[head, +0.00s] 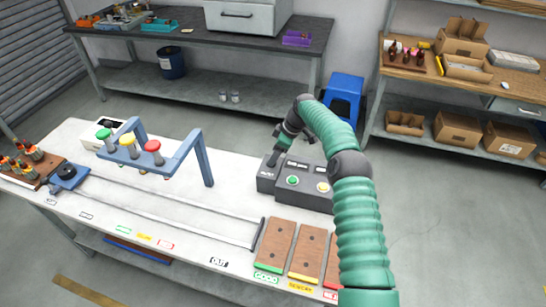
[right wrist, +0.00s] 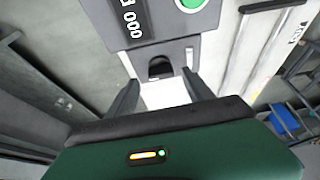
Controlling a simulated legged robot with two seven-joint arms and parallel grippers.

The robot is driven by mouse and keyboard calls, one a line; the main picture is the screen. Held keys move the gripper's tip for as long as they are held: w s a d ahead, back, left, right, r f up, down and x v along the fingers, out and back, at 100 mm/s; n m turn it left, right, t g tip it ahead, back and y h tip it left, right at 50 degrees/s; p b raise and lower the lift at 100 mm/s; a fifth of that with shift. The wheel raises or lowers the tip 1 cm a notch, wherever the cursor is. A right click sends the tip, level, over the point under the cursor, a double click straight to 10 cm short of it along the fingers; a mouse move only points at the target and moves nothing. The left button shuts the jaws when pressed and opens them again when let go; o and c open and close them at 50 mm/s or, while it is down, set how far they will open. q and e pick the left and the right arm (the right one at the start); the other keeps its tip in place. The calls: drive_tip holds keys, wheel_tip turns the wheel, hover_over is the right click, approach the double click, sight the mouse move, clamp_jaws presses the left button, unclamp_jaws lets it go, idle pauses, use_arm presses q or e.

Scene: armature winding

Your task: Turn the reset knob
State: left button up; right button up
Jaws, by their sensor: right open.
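My right gripper (head: 273,160) is at the box's left end, pointing down. In the right wrist view the open gripper (right wrist: 160,82) has one finger on each side of a small dark rounded part on the box's grey end, which looks like the reset knob (right wrist: 160,67). I cannot tell whether the fingers touch it. In the head view the knob is hidden by the gripper. My left gripper is not in view.
A blue frame (head: 185,155) with green, yellow and red knobs stands left of the box. Brown trays (head: 275,245) line the bench's front right. A track (head: 180,205) runs along the bench. My right arm crosses the right side of the view.

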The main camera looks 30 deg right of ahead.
drive_tip(key=v, duration=1.4)
drive_tip(key=shift+d+r, duration=0.2)
drive_tip(key=shift+r, duration=0.05)
